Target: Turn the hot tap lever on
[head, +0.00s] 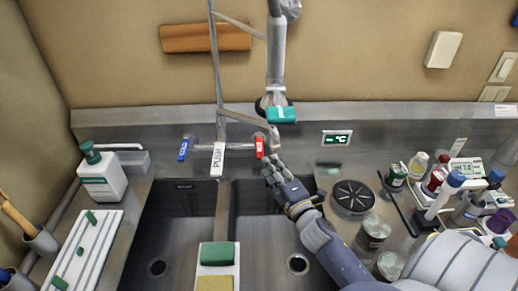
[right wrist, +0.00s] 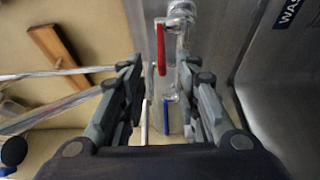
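The hot tap lever (head: 259,147) is a small red handle on the right side of the tap at the back of the sink, hanging down. In the right wrist view the red lever (right wrist: 161,48) shows ahead, between and just beyond the fingertips. My right gripper (head: 272,168) is just below and to the right of the red lever in the head view. Its two fingers (right wrist: 160,72) are apart with nothing between them; I cannot tell whether either touches the lever. The blue lever (head: 183,149) is on the tap's left side. My left gripper is not in view.
A white PUSH lever (head: 218,159) hangs between the red and blue levers. A spray head with a teal part (head: 281,114) hangs above the red lever. A double sink (head: 187,210) lies below. Bottles (head: 418,165) and jars crowd the right counter.

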